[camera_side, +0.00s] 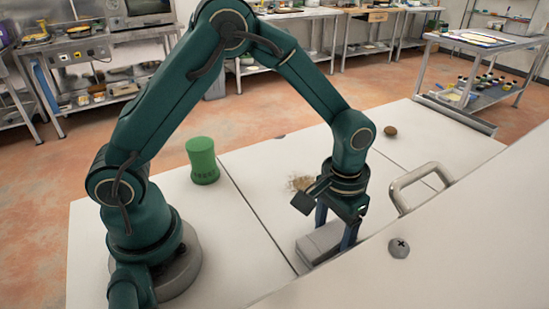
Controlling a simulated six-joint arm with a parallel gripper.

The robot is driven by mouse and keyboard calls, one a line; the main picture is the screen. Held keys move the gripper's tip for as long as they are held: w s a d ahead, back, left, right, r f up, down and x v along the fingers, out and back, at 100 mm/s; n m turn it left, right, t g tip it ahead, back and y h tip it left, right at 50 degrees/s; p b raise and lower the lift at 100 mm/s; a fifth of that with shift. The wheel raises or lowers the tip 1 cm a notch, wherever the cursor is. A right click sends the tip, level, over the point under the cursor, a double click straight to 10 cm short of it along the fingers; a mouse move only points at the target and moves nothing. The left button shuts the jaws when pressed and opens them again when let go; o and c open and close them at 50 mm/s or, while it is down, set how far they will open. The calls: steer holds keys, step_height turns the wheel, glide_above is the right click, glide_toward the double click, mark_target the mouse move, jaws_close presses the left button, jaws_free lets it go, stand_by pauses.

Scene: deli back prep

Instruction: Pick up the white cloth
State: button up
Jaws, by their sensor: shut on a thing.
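A pale grey-white, block-shaped thing, which looks like the folded white cloth (312,250), is at the worktop under my gripper (335,236). My gripper points down with its two blue fingers on either side of the cloth and is shut on it. The lower right part of the cloth and the far fingertip are partly hidden by the white panel in the foreground. I cannot tell whether the cloth is clear of the worktop.
A green canister (202,160) stands on the white worktop (240,225) to the left. A small brown round thing (390,131) lies at the back right, and a straw-coloured patch (300,183) lies behind my gripper. A white panel (470,220) with a metal handle (420,185) fills the right foreground.

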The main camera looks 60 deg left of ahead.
mark_target(333, 234)
steer(key=shift+r, duration=0.1)
step_height(333, 234, up, 4)
steer(key=shift+r, duration=0.15)
steer(key=s+a+r, duration=0.1)
steer(key=a+r, duration=0.5)
steer(key=a, duration=0.5)
steer(key=shift+s+a+r, duration=0.25)
steer(key=shift+s, duration=0.1)
